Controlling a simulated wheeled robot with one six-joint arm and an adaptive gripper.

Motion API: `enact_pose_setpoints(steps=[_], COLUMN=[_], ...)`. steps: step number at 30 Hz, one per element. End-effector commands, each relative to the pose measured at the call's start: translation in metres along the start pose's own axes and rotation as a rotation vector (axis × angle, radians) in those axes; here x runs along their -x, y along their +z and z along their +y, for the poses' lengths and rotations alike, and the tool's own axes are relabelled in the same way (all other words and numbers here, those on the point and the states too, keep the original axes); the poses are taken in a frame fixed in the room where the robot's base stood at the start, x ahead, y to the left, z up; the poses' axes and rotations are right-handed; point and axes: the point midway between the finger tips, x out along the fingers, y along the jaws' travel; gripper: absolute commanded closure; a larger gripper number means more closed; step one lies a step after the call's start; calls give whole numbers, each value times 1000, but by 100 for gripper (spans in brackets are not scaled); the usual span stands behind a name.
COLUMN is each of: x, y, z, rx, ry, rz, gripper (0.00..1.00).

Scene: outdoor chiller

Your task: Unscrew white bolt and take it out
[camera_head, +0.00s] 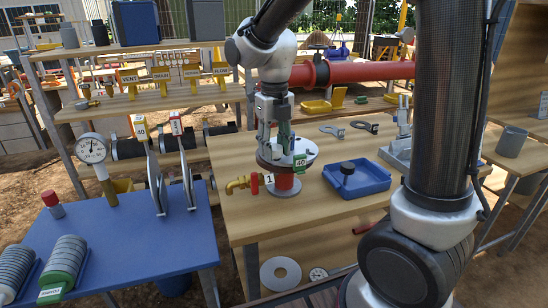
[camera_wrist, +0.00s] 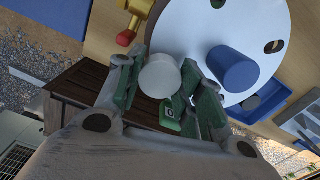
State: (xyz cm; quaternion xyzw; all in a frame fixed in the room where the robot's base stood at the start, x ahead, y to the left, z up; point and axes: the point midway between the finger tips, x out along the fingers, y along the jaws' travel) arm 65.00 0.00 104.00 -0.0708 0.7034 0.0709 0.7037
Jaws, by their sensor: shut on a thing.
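My gripper (camera_head: 276,148) points down over a round flange (camera_head: 307,149) standing on a red pipe stub (camera_head: 284,182). In the wrist view, its green-padded fingers (camera_wrist: 158,88) are closed around the round head of the white bolt (camera_wrist: 159,74). The bolt overlaps the edge of the white flange plate (camera_wrist: 190,25); I cannot tell whether its shank is in a hole. A thick blue bolt (camera_wrist: 232,69) stands on the plate, and several dark holes show near the rim. In the head view, the fingers hide the white bolt.
A blue tray (camera_head: 378,178) with a black round piece stands right of the flange. A brass valve (camera_head: 238,185) sticks out at left, and a green tag (camera_head: 300,164) hangs near the flange. Wrenches (camera_head: 364,126) lie behind. A blue table (camera_head: 135,235) with a gauge stands left.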

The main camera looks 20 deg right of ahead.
Motion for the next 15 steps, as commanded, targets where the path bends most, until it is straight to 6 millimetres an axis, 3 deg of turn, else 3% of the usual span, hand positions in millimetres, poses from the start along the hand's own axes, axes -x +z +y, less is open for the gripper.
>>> enact_pose_setpoints(steps=[15], x=[13], y=[0], z=[0], rx=[-1], ry=[0], rz=[-1], gripper=[100])
